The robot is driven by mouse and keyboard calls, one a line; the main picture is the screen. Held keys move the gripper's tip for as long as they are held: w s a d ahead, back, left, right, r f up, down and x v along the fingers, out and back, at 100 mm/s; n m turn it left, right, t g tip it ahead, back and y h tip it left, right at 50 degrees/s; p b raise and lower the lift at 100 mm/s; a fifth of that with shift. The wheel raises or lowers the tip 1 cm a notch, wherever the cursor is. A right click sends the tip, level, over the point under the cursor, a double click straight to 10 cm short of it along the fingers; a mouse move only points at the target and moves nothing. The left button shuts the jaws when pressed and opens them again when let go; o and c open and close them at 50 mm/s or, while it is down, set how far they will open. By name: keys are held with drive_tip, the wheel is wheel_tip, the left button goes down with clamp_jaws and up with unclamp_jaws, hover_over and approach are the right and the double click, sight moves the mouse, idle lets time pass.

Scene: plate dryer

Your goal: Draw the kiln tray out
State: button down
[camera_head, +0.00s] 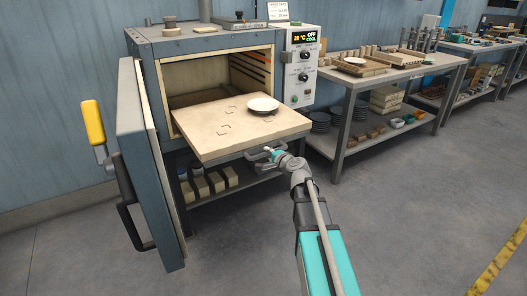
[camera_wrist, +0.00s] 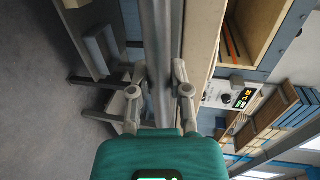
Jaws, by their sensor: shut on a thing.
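The kiln tray (camera_head: 210,137) is a flat beige slab that juts well out of the kiln's (camera_head: 165,110) open mouth; its back part is still inside the chamber. A white round plate (camera_head: 263,104) lies on its right side. My gripper (camera_head: 270,154) is at the tray's front edge, shut on the grey handle bar (camera_head: 252,156) there. In the wrist view the fingers (camera_wrist: 158,88) sit on both sides of the long grey bar (camera_wrist: 161,45), with the tray's pale edge (camera_wrist: 200,40) beside it. The exact finger contact is partly hidden.
The kiln door (camera_head: 148,165) stands open at the left, with a yellow-handled lever (camera_head: 93,122). A lower shelf (camera_head: 225,184) holds blocks under the tray. A workbench (camera_head: 385,75) stands at the right. The floor (camera_head: 420,200) in front is clear.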

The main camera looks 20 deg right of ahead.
drive_tip(key=shift+s+d, duration=0.15)
drive_tip(key=shift+s, duration=0.25)
drive_tip(key=c, duration=0.6)
unclamp_jaws()
drive_tip(key=shift+w, duration=0.1)
